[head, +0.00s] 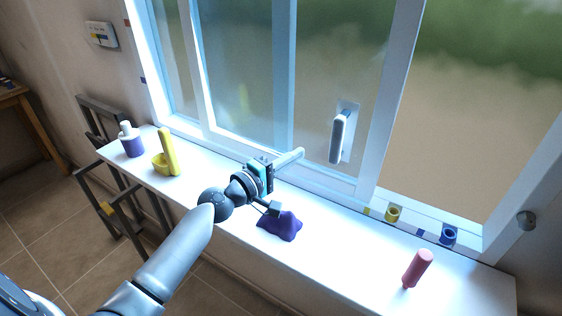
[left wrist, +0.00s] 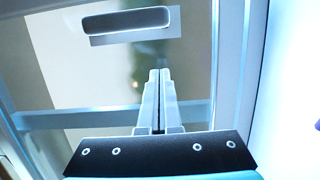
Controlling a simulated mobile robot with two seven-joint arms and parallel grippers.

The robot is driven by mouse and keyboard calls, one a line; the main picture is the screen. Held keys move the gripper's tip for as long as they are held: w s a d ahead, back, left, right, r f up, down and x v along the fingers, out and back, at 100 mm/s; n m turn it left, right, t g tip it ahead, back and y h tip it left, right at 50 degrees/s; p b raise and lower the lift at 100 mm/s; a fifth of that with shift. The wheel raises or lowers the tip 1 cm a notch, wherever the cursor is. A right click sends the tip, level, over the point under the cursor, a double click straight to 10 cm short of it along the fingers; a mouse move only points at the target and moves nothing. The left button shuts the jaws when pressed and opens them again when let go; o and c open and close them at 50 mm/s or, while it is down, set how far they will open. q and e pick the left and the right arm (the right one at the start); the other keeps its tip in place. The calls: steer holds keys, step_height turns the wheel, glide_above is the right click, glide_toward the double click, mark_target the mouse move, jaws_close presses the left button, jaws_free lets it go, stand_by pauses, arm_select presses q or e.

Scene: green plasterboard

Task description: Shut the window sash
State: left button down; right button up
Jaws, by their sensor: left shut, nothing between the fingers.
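The window sash is a white-framed glass panel; its right upright (head: 391,100) stands partway along the window, with an open-looking span to its right. A light upright handle (head: 341,137) on a plate is fixed to the sash near that upright. In the left wrist view the handle (left wrist: 126,20) lies across the top left, beyond the fingers. My left gripper (head: 290,157) is shut and empty, left of and a little below the handle in the head view, apart from it. Its closed fingers (left wrist: 159,76) also show in the left wrist view. My right gripper is not in view.
On the white sill (head: 340,235) are a purple lump (head: 280,226) under my left wrist, a yellow pestle-like piece in a bowl (head: 167,155), a white-and-purple bottle (head: 131,140) and a pink cylinder (head: 417,268). Yellow (head: 393,213) and blue (head: 449,234) rings sit by the lower track.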

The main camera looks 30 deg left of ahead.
arm_select(q)
steer(key=d, duration=0.1)
steer(key=w+d+p, duration=0.1)
steer(key=d, duration=0.1)
steer(key=d+p, duration=0.1)
steer(key=shift+w+d, duration=0.25)
steer(key=shift+d, duration=0.05)
